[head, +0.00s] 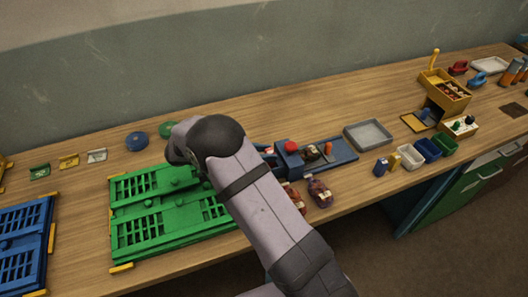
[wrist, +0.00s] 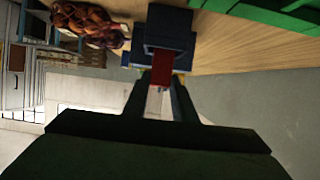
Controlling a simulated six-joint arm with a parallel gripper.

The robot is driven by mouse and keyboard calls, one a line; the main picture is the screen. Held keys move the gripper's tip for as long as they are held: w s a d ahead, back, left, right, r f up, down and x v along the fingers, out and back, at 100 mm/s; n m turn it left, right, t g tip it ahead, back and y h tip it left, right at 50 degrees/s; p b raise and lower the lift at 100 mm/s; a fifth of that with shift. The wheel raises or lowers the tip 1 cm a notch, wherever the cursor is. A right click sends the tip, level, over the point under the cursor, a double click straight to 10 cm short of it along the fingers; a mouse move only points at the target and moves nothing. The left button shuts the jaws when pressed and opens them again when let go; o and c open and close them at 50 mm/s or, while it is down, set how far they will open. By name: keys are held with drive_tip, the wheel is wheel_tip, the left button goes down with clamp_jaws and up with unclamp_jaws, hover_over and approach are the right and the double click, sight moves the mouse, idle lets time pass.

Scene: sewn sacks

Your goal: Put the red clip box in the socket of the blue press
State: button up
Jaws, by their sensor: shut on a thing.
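The blue press (head: 289,160) with a red knob on top stands right of the green panel in the head view. In the wrist view a dark blue block (wrist: 170,32), which looks like part of the press, is just beyond my fingertips. My gripper (wrist: 162,82) is shut on the red clip box (wrist: 162,63), which points at the blue block. Its far end meets or overlaps the block's near face; I cannot tell how far it is inside. The socket is hidden. In the head view my arm covers most of the gripper.
Brown-red sewn sacks (head: 320,193) lie at the table's front by the press; one shows in the wrist view (wrist: 88,25). The green slotted panel (head: 150,222) lies left. A grey tray (head: 368,135) and small coloured bins (head: 427,149) stand right.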

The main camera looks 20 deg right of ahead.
drive_tip(key=o, duration=1)
drive_tip(key=shift+f, duration=0.1)
drive_tip(key=shift+o, duration=0.2)
drive_tip(key=shift+r, duration=0.2)
drive_tip(key=b+v, duration=0.4)
drive_tip(key=v, duration=0.8)
